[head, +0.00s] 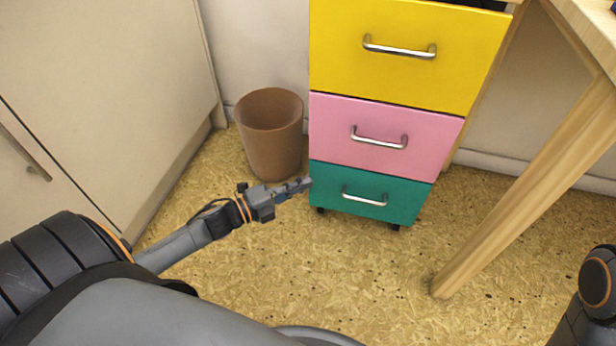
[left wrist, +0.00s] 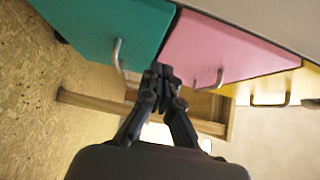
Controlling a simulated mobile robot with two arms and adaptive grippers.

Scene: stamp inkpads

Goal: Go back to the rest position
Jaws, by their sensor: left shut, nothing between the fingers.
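My left gripper (head: 298,186) reaches in from the left in the head view, above the floor and in front of the left edge of the drawer unit. In the left wrist view my left gripper (left wrist: 162,72) is shut and empty, its fingertips together. Behind the fingers in that view are the green drawer (left wrist: 100,28) and the pink drawer (left wrist: 215,50). Whether the fingers touch the unit I cannot tell. My right gripper is not in view; only part of my right arm shows at the lower right edge of the head view.
The drawer unit has a yellow drawer (head: 400,75), a pink drawer (head: 345,112) and a green drawer (head: 400,212). The yellow drawer stands slightly open. A brown bin (head: 272,145) stands left of it. A wooden desk leg (head: 530,190) slants at the right. The floor (head: 330,280) is clear in front.

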